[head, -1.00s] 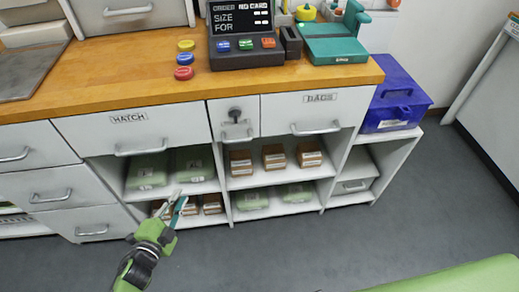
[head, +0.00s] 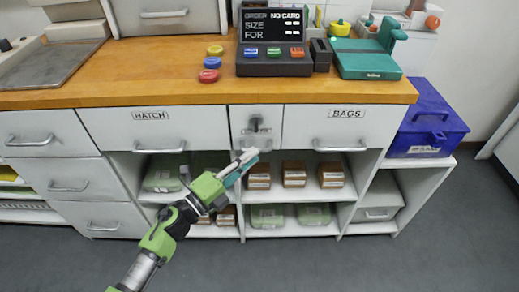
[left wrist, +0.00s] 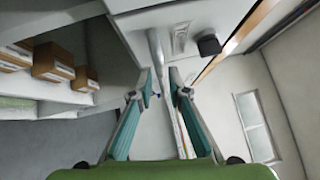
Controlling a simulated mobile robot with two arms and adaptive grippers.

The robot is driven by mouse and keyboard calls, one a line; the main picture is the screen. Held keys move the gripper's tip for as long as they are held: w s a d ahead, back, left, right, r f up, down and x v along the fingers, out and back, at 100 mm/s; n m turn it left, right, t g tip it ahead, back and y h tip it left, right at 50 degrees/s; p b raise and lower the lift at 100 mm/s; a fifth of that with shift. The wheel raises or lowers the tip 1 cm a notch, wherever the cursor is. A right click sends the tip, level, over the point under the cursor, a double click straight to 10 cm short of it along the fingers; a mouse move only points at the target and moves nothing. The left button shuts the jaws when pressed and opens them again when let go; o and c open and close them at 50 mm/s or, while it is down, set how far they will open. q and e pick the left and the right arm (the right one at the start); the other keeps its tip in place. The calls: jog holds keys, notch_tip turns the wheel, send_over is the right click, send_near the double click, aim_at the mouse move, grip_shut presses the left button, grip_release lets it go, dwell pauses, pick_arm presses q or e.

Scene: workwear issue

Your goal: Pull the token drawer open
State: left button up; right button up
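The narrow drawer (head: 243,118) with a dark lock or knob sits between the drawers labelled HATCH and BAGS; its own label is not readable, and it looks shut. Its pale bar handle (head: 268,144) is partly hidden behind my left gripper (head: 248,160). In the left wrist view the drawer's handle (left wrist: 154,45) runs toward the space between the two teal fingers of the left gripper (left wrist: 164,84). These fingers are apart; contact with the handle cannot be told. The dark lock (left wrist: 208,45) shows beside the handle. My right gripper is not in view.
The HATCH drawer (head: 188,128) and BAGS drawer (head: 305,127) flank it. Below are shelves with brown boxes (head: 294,174) and green packs (head: 314,214). The wooden counter (head: 150,80) above bears a till (head: 273,68). A blue box (head: 428,132) stands at right.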

aim_at(259, 149)
pick_arm(q)
jog(key=shift+x, duration=2.15)
grip_shut()
jog(key=shift+f, duration=0.1)
